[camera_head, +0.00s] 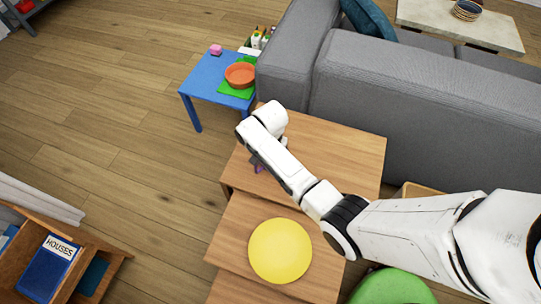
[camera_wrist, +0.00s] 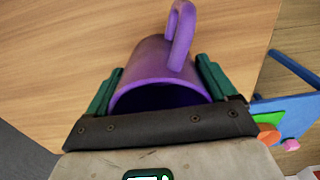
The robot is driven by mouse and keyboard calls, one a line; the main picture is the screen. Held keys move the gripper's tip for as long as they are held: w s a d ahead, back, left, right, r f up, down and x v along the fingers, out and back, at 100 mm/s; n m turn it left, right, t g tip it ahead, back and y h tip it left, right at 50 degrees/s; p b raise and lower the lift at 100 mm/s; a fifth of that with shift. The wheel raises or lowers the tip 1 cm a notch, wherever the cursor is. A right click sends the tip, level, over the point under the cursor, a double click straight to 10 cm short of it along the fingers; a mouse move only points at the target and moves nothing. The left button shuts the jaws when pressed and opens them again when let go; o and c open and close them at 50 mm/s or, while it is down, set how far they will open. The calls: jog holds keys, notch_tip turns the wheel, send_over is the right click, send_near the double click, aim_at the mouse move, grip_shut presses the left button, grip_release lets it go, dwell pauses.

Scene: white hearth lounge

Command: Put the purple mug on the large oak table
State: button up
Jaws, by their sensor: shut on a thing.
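The purple mug (camera_wrist: 160,62) sits between the two green fingers of my gripper (camera_wrist: 158,84) in the wrist view, its handle up and its open mouth towards the camera. My gripper is shut on it. Wood table top lies behind the mug. In the head view only a small purple bit of the mug (camera_head: 260,169) shows beside my arm, over the left part of the larger oak table (camera_head: 345,155). I cannot tell whether the mug touches the table top.
A lower, smaller wooden table holds a yellow round plate (camera_head: 280,251). A grey sofa (camera_head: 400,105) stands behind the large table. A blue table (camera_head: 205,77) with an orange bowl (camera_head: 240,74) is beyond. The large table's visible top looks clear.

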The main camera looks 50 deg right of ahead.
jog(key=o, duration=1.1)
jog(key=shift+f, duration=0.1)
notch_tip(320, 180, up, 12)
jog(key=p, duration=0.2)
jog(key=s+a+r+n, duration=0.1)
jog(key=s+a+n, duration=0.1)
jog(key=s+n, duration=0.2)
jog(key=s+a+r+n, duration=0.1)
jog(key=s+n, duration=0.3)
jog(key=s, duration=0.7)
jog(key=s+a+r+n+t, duration=0.1)
jog(key=s+a+r+n, duration=0.1)
jog(key=s+a+n, duration=0.2)
jog(key=shift+s+n, duration=0.6)
jog(key=shift+s, duration=1.1)
